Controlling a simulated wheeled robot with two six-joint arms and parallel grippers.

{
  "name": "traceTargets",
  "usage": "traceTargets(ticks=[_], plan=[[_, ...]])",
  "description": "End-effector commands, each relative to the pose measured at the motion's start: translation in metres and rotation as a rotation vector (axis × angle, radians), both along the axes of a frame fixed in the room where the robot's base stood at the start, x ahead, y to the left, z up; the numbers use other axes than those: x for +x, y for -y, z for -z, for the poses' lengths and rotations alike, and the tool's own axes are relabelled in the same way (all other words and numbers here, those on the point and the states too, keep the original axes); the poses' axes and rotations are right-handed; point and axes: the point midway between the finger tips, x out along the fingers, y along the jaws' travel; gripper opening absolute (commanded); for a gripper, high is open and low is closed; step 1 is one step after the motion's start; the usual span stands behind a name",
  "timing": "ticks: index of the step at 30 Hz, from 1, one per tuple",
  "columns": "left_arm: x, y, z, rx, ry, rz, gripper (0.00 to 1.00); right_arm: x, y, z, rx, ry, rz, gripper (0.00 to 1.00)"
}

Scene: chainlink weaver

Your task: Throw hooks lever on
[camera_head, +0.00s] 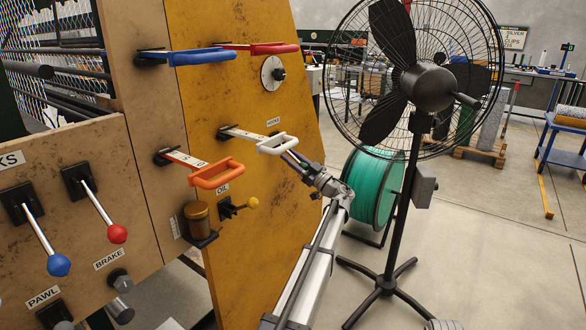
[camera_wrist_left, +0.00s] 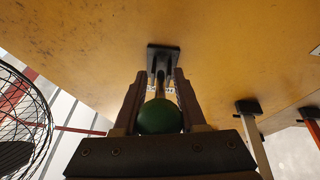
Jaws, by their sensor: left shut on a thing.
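My left gripper (camera_head: 292,158) is at the yellow panel (camera_head: 225,75), just right of and below a white-handled lever (camera_head: 278,144). In the left wrist view the gripper's two fingers (camera_wrist_left: 159,100) are shut around a lever with a dark green ball knob (camera_wrist_left: 159,117). The knob sits between the fingers. Its stem runs to a black bracket (camera_wrist_left: 162,58) on the panel, with a small white label partly hidden behind it. In the head view a small label (camera_head: 273,121), which seems to read HOOKS, is above the white handle. The green knob is hidden there. My right gripper is not in view.
An orange-handled lever (camera_head: 216,173) is left of and below the white one. Blue (camera_head: 205,57) and red (camera_head: 262,48) handles are above. A large black fan (camera_head: 430,88) stands close on the right, before a green spool (camera_head: 372,186). Floor is open farther right.

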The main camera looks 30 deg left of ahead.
Motion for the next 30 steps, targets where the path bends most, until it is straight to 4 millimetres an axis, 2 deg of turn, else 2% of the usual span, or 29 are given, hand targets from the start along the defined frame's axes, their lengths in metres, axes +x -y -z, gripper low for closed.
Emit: traceTargets(ticks=[1, 6, 23, 24, 30], plan=[[0.0, -0.001, 0.006, 0.018, 0.001, -0.001, 0.0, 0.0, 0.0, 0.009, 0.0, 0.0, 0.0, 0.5], [0.0, -0.002, 0.006, 0.061, 0.005, 0.0, 0.0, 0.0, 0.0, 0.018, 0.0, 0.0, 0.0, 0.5], [0.0, -0.004, 0.005, 0.081, 0.007, 0.0, 0.0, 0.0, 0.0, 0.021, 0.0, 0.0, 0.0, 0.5], [0.0, -0.004, 0.005, 0.081, 0.007, 0.0, 0.45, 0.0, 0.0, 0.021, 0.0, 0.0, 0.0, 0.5], [0.0, -0.004, 0.004, 0.082, 0.006, 0.0, 0.65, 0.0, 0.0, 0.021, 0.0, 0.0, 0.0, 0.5]])
